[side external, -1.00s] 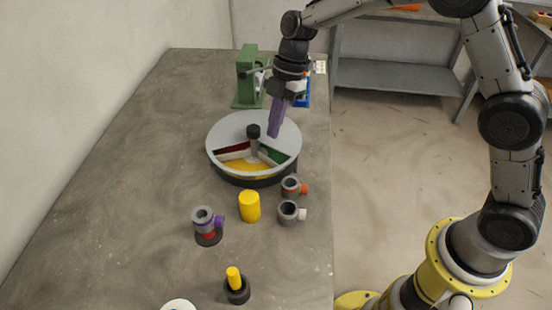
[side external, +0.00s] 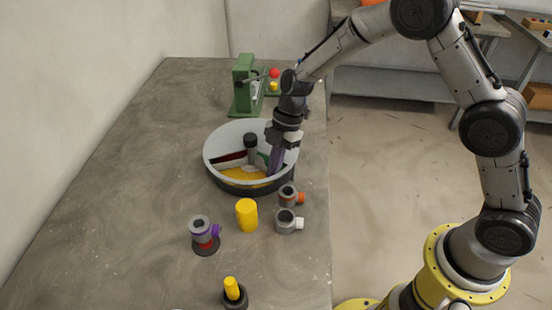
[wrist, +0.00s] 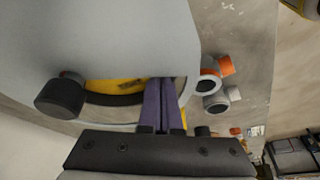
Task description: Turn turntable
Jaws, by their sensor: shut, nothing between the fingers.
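The turntable (side external: 224,141) is a round grey drum with a dark base, standing on the bench. A wedge opening in its top shows a yellow section, a dark red one and a little green. A dark-capped post (side external: 250,140) stands at its centre; the cap also shows at the left of the wrist view (wrist: 60,96). My gripper (side external: 274,168) points down at the right side of the opening, its purple fingers shut with nothing between them. In the wrist view the fingertips (wrist: 161,82) are over the yellow section, inside the rim. Whether they touch a divider I cannot tell.
A yellow cylinder (side external: 247,215), two grey pipe fittings with orange (side external: 287,196) and white (side external: 287,221) ends, and a purple-ended fitting (side external: 201,229) stand in front. A green machine (side external: 243,85) stands behind. The bench left of the turntable is clear.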

